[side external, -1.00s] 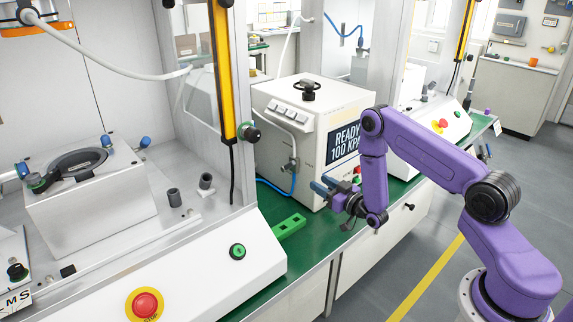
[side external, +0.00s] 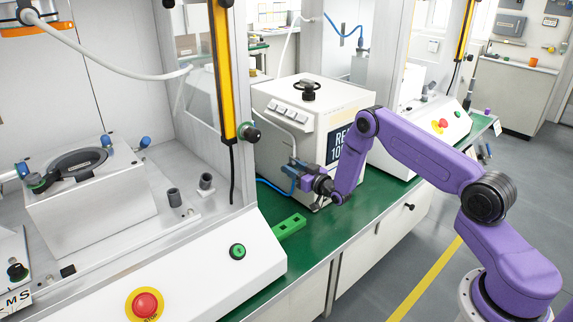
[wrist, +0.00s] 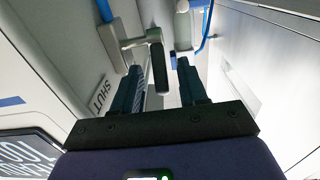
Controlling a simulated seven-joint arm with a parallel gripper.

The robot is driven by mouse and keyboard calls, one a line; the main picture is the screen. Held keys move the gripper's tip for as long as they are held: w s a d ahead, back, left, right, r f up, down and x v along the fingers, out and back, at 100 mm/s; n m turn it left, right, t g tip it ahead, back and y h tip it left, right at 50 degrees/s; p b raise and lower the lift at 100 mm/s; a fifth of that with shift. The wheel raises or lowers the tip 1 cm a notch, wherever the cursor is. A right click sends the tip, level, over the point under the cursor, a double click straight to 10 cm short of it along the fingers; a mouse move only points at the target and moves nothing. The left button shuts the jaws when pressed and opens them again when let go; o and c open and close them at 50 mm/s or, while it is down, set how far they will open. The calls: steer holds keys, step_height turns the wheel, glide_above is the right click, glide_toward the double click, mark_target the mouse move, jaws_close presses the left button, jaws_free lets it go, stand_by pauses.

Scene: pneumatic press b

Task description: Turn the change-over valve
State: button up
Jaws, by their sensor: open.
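The valve on the white press box (side external: 272,125) shows in the wrist view as a grey body (wrist: 113,47) with a metal arm and a dark-gripped lever (wrist: 158,66). A label reading "SHUT" lies to its left. My gripper (side external: 293,168) is at the front face of the box in the side view, over the lower end of the grey pipe, and hides the valve there. In the wrist view my gripper (wrist: 161,64) is open, with the lever's grip between its two fingers in the picture. I cannot tell whether either finger touches it.
The box's display (side external: 340,140) is partly covered by my arm. A blue hose (side external: 270,186) runs beside my gripper. A green block (side external: 290,226) lies on the green bench (side external: 325,235). A slanted white panel with a red stop button (side external: 145,304) is at left.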

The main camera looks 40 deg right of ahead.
steer(key=shift+w, duration=2.1)
jaws_close()
